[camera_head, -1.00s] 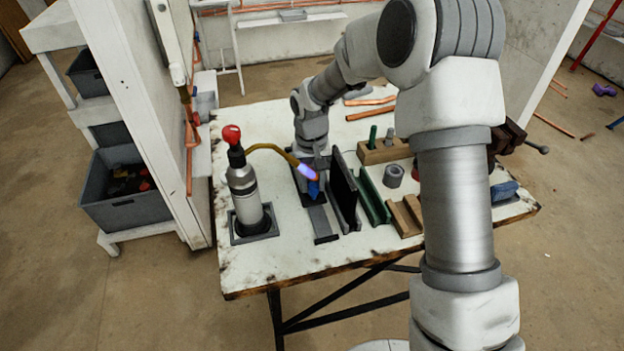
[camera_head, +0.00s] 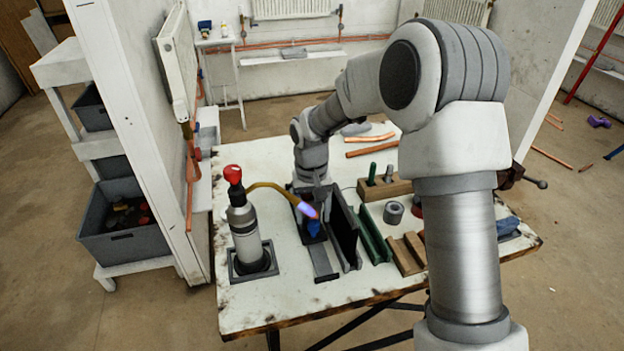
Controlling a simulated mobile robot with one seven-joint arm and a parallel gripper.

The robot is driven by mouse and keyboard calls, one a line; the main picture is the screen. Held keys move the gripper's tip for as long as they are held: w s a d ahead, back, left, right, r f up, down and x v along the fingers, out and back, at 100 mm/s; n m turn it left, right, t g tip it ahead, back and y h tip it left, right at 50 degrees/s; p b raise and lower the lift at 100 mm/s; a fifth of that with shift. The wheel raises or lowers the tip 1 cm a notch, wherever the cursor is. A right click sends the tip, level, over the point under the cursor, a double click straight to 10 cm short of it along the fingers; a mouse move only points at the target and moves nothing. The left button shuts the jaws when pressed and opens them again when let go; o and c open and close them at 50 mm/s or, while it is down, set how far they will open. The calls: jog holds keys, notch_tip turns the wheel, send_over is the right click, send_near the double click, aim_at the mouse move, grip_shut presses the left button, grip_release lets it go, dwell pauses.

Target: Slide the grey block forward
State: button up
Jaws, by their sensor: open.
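My gripper (camera_head: 312,200) points down over the left half of the worktable (camera_head: 285,303), behind the tip of a torch. It is open; its fingertips are small and partly hidden. Just below it are a small blue piece (camera_head: 313,228) and a long flat grey strip (camera_head: 323,262) running toward the table's front edge. I cannot tell whether the grey block is this strip or a grey part under the gripper, nor whether the gripper touches it. A dark upright plate (camera_head: 343,232) stands close on the right of the strip.
A red-topped torch (camera_head: 246,235) stands left of the gripper, its hose arching to a glowing tip (camera_head: 306,209). Right of the dark plate are a green rail (camera_head: 374,238), wooden blocks (camera_head: 408,252) and a grey ring (camera_head: 393,212). The table's front left is bare.

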notch_tip(320, 180, up, 15)
jog(key=p, duration=0.1)
jog(key=shift+a+p, duration=0.2)
jog(key=shift+p, duration=0.1)
jog(key=shift+c, duration=0.4)
